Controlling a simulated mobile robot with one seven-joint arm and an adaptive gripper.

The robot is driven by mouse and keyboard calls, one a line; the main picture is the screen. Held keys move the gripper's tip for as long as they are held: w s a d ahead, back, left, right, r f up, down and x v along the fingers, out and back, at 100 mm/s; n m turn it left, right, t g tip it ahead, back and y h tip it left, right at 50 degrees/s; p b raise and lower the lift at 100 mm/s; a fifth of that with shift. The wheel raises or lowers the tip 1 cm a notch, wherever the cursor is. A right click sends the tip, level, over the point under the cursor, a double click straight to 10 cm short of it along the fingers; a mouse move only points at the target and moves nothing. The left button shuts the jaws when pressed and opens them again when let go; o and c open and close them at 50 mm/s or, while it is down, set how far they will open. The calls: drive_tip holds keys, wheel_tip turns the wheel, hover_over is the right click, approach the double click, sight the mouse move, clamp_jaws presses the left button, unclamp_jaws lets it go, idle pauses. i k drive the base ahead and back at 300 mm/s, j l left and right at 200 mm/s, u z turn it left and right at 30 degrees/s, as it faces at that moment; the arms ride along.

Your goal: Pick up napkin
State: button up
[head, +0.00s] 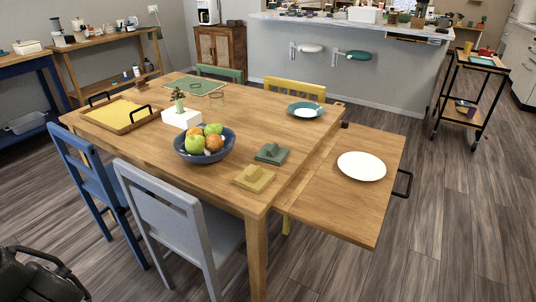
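Two folded cloth-like pieces that look like napkins lie on the wooden dining table (140,140) near its front right corner. One is mustard yellow (253,179), close to the front edge. The other is dark green (271,154), just behind and to the right. Each has a raised fold or block on top; I cannot tell which. A dark part that looks like my gripper (48,278) shows at the bottom left corner, cut off by the frame. It is far from both pieces, and its fingers cannot be made out.
A blue fruit bowl (204,157) stands left of the napkins. A pull-out leaf (330,210) with a white plate (361,166) extends right. Blue (90,180) and grey (165,215) chairs block the front left. Floor (430,230) is clear at right.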

sight(273, 154)
drive_tip(key=l+u, duration=0.15)
drive_tip(key=u, duration=0.2)
drive_tip(key=l+u, duration=0.15)
drive_tip(key=u, duration=0.2)
drive_tip(key=l+u, duration=0.2)
drive_tip(key=u, duration=0.15)
drive_tip(key=l+u, duration=0.2)
drive_tip(key=l, duration=0.2)
drive_tip(key=k+l+u, duration=0.2)
drive_tip(key=l, duration=0.15)
drive_tip(key=l+u, duration=0.2)
drive_tip(key=l, duration=0.15)
drive_tip(key=k+l, duration=0.15)
drive_tip(key=l, duration=0.25)
drive_tip(key=k+l+u, duration=0.1)
drive_tip(key=l, duration=0.25)
drive_tip(key=k+l, duration=0.15)
drive_tip(key=l, duration=0.2)
drive_tip(key=k+l, duration=0.15)
drive_tip(key=l, duration=0.25)
drive_tip(key=k+l+u, duration=0.1)
drive_tip(key=l, duration=0.25)
drive_tip(key=k+l, duration=0.2)
drive_tip(key=l, duration=0.15)
drive_tip(key=i+j, duration=0.1)
drive_tip(key=i, duration=0.9)
drive_tip(key=j+u, duration=0.05)
